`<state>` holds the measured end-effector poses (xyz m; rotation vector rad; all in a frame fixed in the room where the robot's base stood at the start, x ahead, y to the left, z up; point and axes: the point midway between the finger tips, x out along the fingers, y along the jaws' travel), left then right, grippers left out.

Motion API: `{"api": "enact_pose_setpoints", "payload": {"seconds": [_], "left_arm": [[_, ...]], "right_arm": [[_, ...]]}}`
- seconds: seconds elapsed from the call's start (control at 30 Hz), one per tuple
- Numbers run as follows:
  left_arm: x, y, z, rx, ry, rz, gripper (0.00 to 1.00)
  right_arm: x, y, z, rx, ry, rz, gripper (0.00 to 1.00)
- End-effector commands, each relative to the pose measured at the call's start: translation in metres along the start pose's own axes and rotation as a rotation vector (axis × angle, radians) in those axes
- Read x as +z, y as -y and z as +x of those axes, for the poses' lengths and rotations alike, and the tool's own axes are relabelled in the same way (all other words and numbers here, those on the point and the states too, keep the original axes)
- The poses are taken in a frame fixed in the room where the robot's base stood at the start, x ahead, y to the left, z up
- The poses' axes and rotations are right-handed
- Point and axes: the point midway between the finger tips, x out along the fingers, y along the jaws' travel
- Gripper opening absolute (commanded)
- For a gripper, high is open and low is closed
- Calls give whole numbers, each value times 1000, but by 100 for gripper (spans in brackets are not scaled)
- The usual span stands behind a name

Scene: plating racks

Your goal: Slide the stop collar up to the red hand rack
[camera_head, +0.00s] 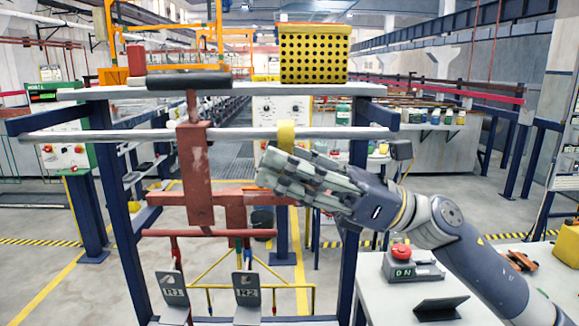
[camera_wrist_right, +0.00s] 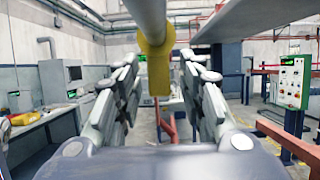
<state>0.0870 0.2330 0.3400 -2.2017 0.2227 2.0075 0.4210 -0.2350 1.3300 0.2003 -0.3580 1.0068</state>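The yellow stop collar (camera_head: 286,136) sits around the grey rail (camera_head: 340,133), to the right of the red hand rack (camera_head: 195,170). A stretch of bare rail lies between collar and rack. The rack hangs from the rail by a hook with a dark handle (camera_head: 189,80) on top. My right gripper (camera_head: 268,166) is just below the rail, its fingers hiding the collar's lower end. In the right wrist view the collar (camera_wrist_right: 156,66) stands between the two spread fingers, with narrow gaps showing beside it. My left gripper is not in view.
Two tags, R1 (camera_head: 173,290) and R2 (camera_head: 247,288), hang below the rack. A shelf (camera_head: 420,89) above the rail carries a yellow perforated basket (camera_head: 314,54). A table (camera_head: 385,290) with a red button box (camera_head: 400,262) stands at lower right.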

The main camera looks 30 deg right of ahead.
Motion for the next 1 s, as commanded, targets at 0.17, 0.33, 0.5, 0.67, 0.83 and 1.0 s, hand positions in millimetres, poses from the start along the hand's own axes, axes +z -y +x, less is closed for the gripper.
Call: {"api": "enact_pose_setpoints", "payload": {"seconds": [0.17,0.33,0.5,0.67,0.83,1.0], "left_arm": [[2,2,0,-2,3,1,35],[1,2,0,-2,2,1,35],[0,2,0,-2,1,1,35],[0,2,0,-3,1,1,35],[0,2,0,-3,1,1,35],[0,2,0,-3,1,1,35]], "right_arm": [[0,0,-7,0,2,2,37],[0,1,-28,-3,3,4,37],[0,2,-60,-6,4,3,37],[0,1,-89,-5,4,2,37],[0,1,-110,-3,2,1,37],[-1,0,-119,-1,0,1,37]]}}
